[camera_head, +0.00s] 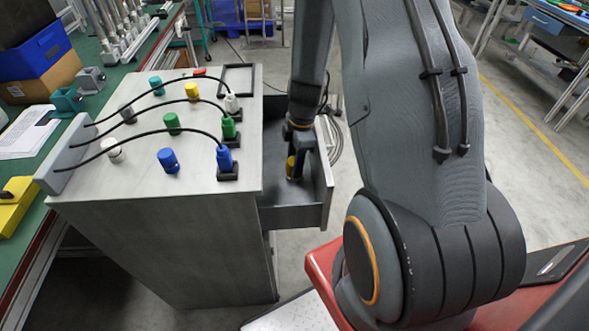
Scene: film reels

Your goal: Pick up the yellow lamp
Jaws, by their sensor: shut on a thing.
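The yellow lamp (290,168) is low inside the open drawer (318,215) on the right side of the grey cabinet. My gripper (296,166) reaches straight down into the drawer and is shut on this lamp. Only a narrow strip of yellow shows. The gripper and dark arm hide the rest, and I cannot tell whether the lamp touches the drawer floor. Another small yellow cap (192,91) stands on the cabinet top.
The cabinet top (215,185) carries several coloured caps, three black cables with white, green and blue plugs, and an empty black square frame (237,66). The drawer walls closely surround my gripper. A green workbench (30,225) stands left. Grey floor is free behind.

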